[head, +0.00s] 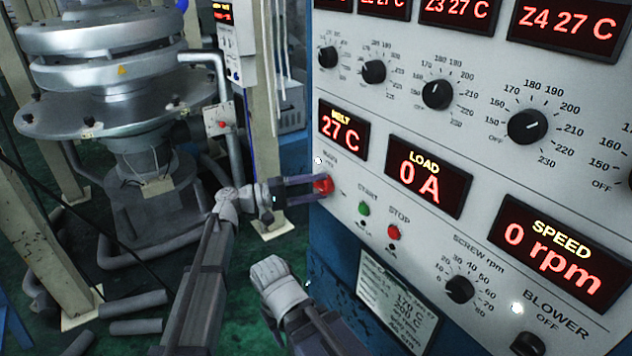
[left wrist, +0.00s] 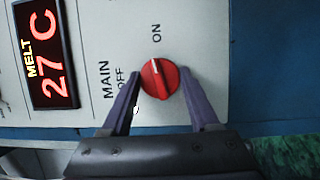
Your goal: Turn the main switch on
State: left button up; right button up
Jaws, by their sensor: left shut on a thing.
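The main switch (head: 324,185) is a red round knob at the left edge of the control panel. In the left wrist view the knob (left wrist: 162,80) has a white mark that points toward the ON label (left wrist: 156,32), while the OFF label (left wrist: 121,77) lies to the left. My left gripper (head: 319,186) is shut on the knob, with one dark finger on each side, as the left wrist view (left wrist: 161,82) also shows.
The panel (head: 345,205) has green START (head: 364,208) and red STOP (head: 393,231) buttons just right of the switch. Displays, including LOAD (head: 425,175) and SPEED (head: 562,250), are lit. A silver film machine (head: 110,80) stands at left, with a post (head: 264,120) behind my gripper.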

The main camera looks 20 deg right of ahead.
pick_arm(q)
jog(key=shift+r+m+y+p, duration=0.1)
jog(key=shift+m+y+p, duration=0.45)
jog(key=shift+m, duration=0.55)
jog(key=o, duration=1.4)
jog(key=shift+c, duration=0.2)
jog(key=a, duration=0.8)
jog(key=shift+w+p, duration=0.15)
jog(key=shift+p, duration=0.2)
jog(key=shift+r, duration=0.1)
